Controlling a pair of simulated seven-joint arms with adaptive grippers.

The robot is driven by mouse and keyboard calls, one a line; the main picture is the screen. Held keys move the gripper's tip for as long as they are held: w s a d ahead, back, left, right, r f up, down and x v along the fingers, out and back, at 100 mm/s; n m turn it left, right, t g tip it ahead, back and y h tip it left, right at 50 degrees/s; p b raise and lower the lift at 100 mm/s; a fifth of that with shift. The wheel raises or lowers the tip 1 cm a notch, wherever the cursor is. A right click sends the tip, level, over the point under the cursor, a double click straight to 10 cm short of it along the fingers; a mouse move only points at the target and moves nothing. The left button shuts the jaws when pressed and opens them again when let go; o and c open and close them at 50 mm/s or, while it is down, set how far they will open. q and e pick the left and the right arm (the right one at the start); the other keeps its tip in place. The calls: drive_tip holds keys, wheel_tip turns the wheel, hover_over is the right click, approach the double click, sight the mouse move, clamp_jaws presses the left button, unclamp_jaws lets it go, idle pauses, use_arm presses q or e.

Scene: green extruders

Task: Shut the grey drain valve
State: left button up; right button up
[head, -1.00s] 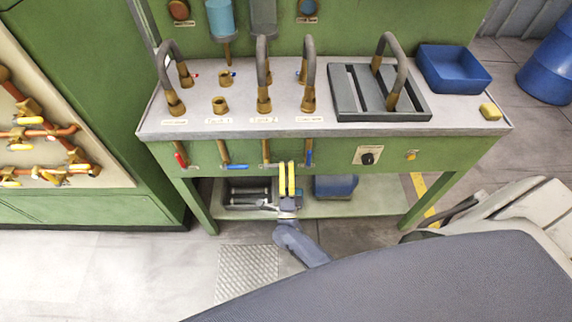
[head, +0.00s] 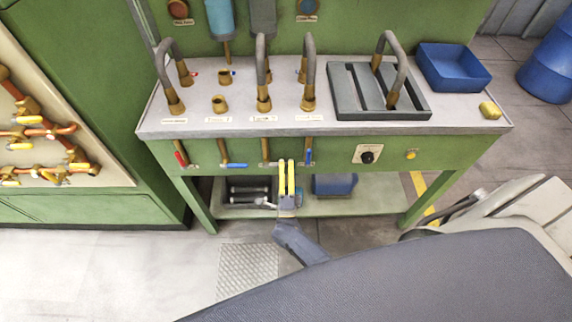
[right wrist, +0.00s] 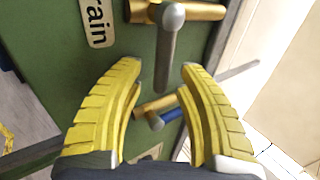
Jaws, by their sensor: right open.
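The grey drain valve has a grey lever (right wrist: 168,50) on a brass pipe (right wrist: 200,11) in the right wrist view. The lever sits crosswise to the pipe. A partly visible label reading "rain" (right wrist: 96,18) is beside it. In the head view its brass pipe (head: 265,149) hangs under the bench top, and its lever is small and hard to make out beside my fingers. My right gripper (head: 286,162) is open at the bench front. In the right wrist view its yellow fingers (right wrist: 162,68) stand on either side of the lever's free end. My left gripper is not in view.
A blue-handled valve (head: 308,155) is close to the right of my fingers. Another blue handle (head: 234,166) and a red handle (head: 181,158) are to the left. A dial (head: 368,157) is farther right. The lower shelf (head: 385,203) holds a blue bin (head: 335,184).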

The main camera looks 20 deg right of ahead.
drive_tip(key=v, duration=1.2)
idle(0.3)
